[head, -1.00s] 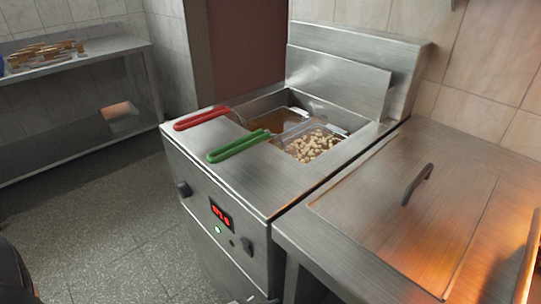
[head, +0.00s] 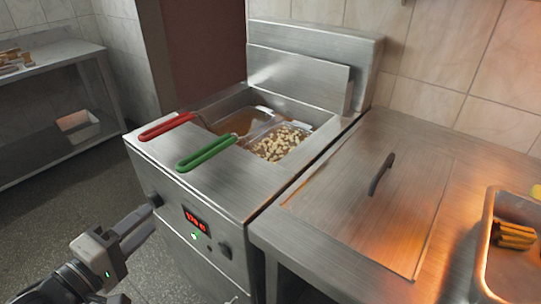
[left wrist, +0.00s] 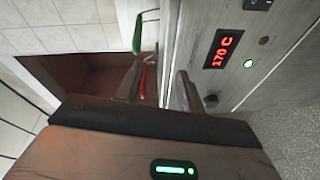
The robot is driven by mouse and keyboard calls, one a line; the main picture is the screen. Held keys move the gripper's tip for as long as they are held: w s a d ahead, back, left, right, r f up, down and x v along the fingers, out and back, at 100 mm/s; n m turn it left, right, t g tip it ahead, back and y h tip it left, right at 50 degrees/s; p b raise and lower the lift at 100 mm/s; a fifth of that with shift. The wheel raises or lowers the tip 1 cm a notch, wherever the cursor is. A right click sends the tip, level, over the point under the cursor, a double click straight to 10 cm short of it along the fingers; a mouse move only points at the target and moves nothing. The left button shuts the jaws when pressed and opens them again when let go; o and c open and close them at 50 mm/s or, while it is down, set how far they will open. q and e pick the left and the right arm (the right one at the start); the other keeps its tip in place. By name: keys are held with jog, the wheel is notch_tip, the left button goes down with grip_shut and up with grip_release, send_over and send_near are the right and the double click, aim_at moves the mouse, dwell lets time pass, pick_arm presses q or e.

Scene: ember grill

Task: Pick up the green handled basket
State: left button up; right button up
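The green-handled basket sits in the fryer's right well, holding pale pieces (head: 280,142). Its green handle (head: 207,152) sticks out over the fryer's front edge. The green handle (left wrist: 137,36) also shows in the left wrist view, at the top, beyond my fingers. My left gripper (head: 151,218) is open and empty, in front of the fryer, lower than the handle and to its left. In the left wrist view its two fingers (left wrist: 158,88) stand apart, with a red handle (left wrist: 144,80) seen in the distance between them. My right gripper is not in view.
The red-handled basket's handle (head: 166,126) lies left of the green one. The fryer front has a knob and a red display (head: 196,220). A steel counter with a lidded section (head: 375,200) adjoins on the right, with a food tray (head: 488,240). A shelf stands at the far left.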

aim_at(194, 157)
pick_arm(q)
jog(key=shift+n+h, duration=0.6)
jog(key=shift+n, duration=0.3)
jog(key=w+d+r, duration=0.1)
jog(key=w+d, duration=0.1)
jog(key=w, duration=0.3)
jog(key=w+d+r, duration=0.1)
jog(key=w+d, duration=0.1)
jog(key=w, duration=0.3)
jog(key=w+d+r+p, duration=0.1)
jog(key=w+d, duration=0.2)
jog(key=w, duration=0.2)
jog(key=shift+d+r, duration=0.1)
jog(key=shift+r, duration=0.25)
jog(key=shift+s, duration=0.1)
grip_shut()
jog(key=shift+r, duration=0.25)
